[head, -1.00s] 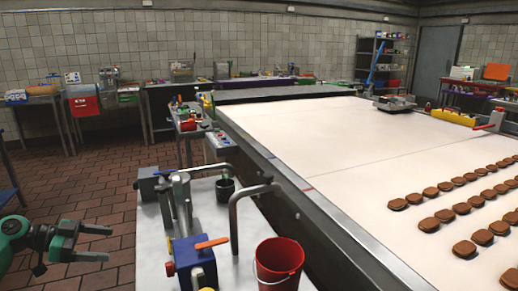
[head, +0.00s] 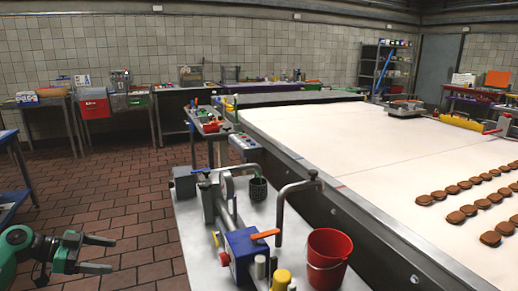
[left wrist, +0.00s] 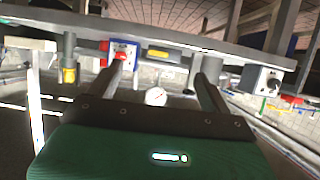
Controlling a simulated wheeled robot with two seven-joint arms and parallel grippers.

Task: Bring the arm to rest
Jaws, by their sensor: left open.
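My left gripper (head: 97,254) is at the lower left of the head view, green with two grey fingers. The fingers are spread apart and nothing is between them. It is over the brown tiled floor, to the left of the metal table and apart from it. In the left wrist view the two fingers (left wrist: 160,90) also stand apart and empty. My right gripper is not in view.
A metal table (head: 205,262) holds a blue and grey machine (head: 243,246), a red bucket (head: 328,262) and a dark cup (head: 258,189). A wide white conveyor (head: 380,150) with rows of brown biscuits (head: 455,217) lies to the right. Tiled floor (head: 110,190) is open at left.

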